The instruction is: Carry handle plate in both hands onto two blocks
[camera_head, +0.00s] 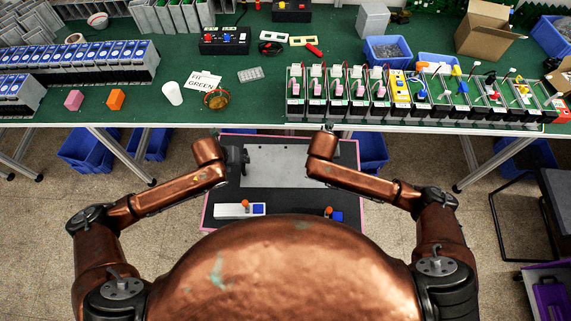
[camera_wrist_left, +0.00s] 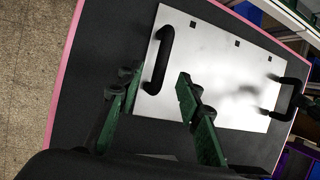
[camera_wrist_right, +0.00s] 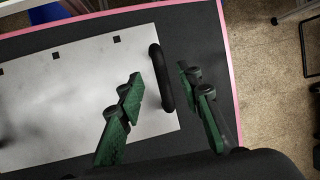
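The handle plate (camera_head: 285,165) is a pale metal sheet lying flat on a dark, pink-edged surface, partly hidden by my arms. It has a black handle at each end. In the left wrist view, my left gripper (camera_wrist_left: 157,77) is open, with the near handle (camera_wrist_left: 159,58) in line with the gap between its fingers. In the right wrist view, my right gripper (camera_wrist_right: 160,77) is open, with the other handle (camera_wrist_right: 162,78) between its fingertips in the picture. Neither grips a handle.
A long green workbench (camera_head: 190,70) stands behind, carrying rows of devices, blue bins and an open carton (camera_head: 483,28). Blue crates (camera_head: 85,150) stand on the floor below it. A dark stool or chair (camera_head: 555,195) stands at right.

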